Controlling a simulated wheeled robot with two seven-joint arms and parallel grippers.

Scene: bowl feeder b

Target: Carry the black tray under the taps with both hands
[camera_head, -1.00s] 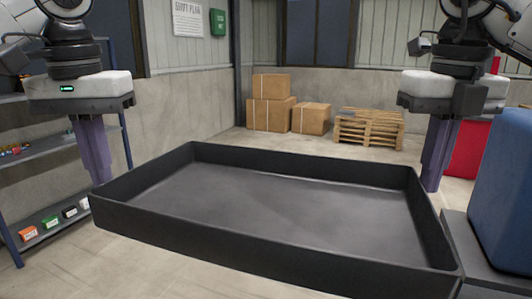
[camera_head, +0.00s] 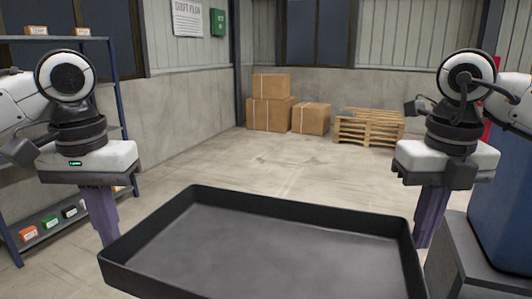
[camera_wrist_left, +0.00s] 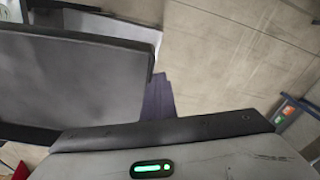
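The black tray (camera_head: 270,250) is a wide, shallow, empty box between my two hands in the head view; its near side runs out of the bottom of the picture. It also fills the left of the left wrist view (camera_wrist_left: 70,80). My left gripper (camera_head: 108,240) points down at the tray's left side, its purple fingers close together outside the wall. My right gripper (camera_head: 425,240) points down outside the right wall, its fingers also close together. The tips are partly hidden by the tray, and exact contact is unclear. No taps are in view.
A grey block (camera_head: 455,265) with a blue container (camera_head: 505,200) on it stands close to the tray's right. A shelf rack (camera_head: 45,220) stands at the left. Cardboard boxes (camera_head: 270,115) and wooden pallets (camera_head: 368,128) are at the back wall. The floor between is clear.

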